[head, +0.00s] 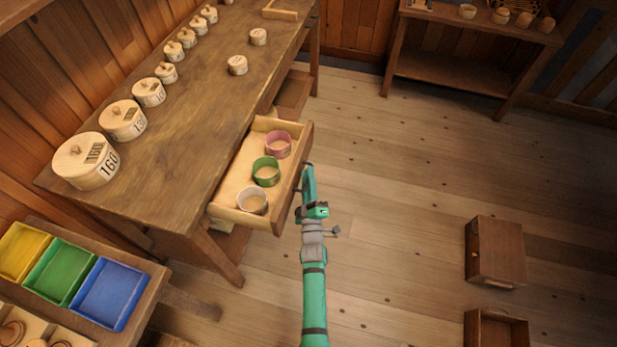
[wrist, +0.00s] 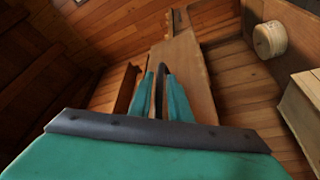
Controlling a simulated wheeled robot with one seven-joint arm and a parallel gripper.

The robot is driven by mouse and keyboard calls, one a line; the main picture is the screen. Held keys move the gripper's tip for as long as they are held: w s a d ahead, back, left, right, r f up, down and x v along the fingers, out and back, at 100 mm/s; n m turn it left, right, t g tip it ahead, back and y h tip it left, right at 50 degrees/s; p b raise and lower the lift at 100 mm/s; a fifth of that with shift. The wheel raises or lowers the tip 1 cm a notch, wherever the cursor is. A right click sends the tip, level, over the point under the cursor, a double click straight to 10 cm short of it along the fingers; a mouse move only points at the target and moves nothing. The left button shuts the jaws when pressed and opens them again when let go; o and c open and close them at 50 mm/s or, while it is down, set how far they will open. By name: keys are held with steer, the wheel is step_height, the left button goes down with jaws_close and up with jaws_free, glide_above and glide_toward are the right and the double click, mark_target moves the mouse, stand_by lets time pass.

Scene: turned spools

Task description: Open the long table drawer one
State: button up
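The long table (head: 190,100) stands along the left wall in the head view. One of its drawers (head: 238,170) is pulled out at the near end of its long side. A pink ring-shaped cup (head: 278,145), a green one (head: 266,172) and a white one (head: 252,201) stand in it. My gripper (head: 308,172) is close beside the outer face of the drawer's front. In the wrist view my gripper's two teal fingers (wrist: 160,82) are a narrow gap apart, near a wooden board. Whether they hold the drawer's handle is unclear.
Numbered round wooden lidded boxes (head: 88,160) line the tabletop. A second drawer (head: 292,95) juts out farther along. A stand with yellow, green and blue trays (head: 108,292) is at lower left. A small wooden cabinet (head: 495,252) is at right. The middle floor is clear.

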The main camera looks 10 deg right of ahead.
steer(key=v, duration=1)
steer(key=shift+s, duration=0.35)
steer(key=shift+f, duration=0.1)
steer(key=s+a+r+m+g, duration=0.2)
steer(key=s+r+m, duration=0.15)
steer(key=s, duration=0.95)
steer(key=s+a+r+m+g, duration=0.2)
steer(key=s+r+m, duration=0.15)
steer(key=s, duration=1.05)
steer(key=s+a+r+m+g, duration=0.1)
steer(key=s+a+r+m, duration=0.1)
steer(key=s+r+m, duration=0.2)
step_height(320, 180, up, 3)
steer(key=s, duration=0.2)
steer(key=shift+s+y, duration=0.25)
steer(key=shift+y, duration=0.15)
steer(key=shift+f, duration=0.1)
